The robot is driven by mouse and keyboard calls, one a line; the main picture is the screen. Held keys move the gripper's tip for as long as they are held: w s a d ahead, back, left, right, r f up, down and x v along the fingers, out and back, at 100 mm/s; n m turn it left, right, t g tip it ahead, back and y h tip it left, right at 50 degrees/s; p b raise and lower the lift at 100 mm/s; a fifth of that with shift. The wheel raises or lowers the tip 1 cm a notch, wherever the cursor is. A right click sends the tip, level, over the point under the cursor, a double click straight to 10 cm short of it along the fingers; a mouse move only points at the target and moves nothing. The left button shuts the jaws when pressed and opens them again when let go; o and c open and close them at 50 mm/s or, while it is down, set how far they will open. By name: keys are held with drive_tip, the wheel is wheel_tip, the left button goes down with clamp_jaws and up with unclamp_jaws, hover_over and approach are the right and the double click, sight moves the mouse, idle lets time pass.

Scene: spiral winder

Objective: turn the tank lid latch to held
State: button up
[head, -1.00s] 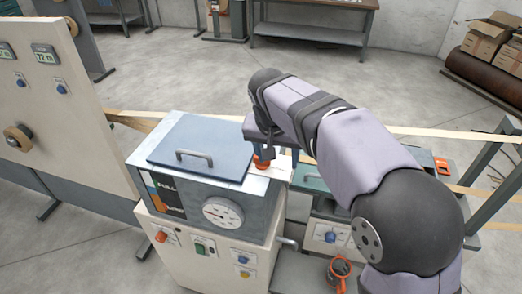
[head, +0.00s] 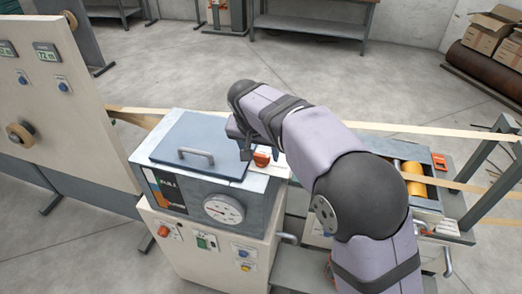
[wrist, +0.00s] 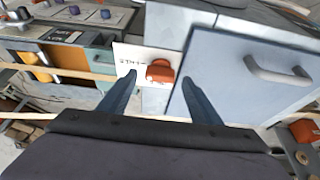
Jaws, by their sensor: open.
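The tank lid (head: 200,146) is a blue-grey plate with a bar handle, lying flat on top of the grey tank (head: 170,193). It also shows at the right of the wrist view (wrist: 235,85). The latch is an orange knob (head: 262,158) on a white label plate beside the lid's right edge; in the wrist view the orange knob (wrist: 160,71) shows clearly beyond the fingers. My gripper (wrist: 160,85) is open, with its two fingers apart and nothing between them at the tips. In the head view my gripper (head: 246,150) is partly hidden, close beside the knob.
A tape (head: 400,127) runs across behind my arm. A yellow roller (head: 412,178) stands right of my arm. Open floor lies behind.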

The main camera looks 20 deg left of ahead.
drive_tip(key=shift+x, duration=0.9)
drive_tip(key=c, duration=1)
drive_tip(key=shift+c, duration=0.2)
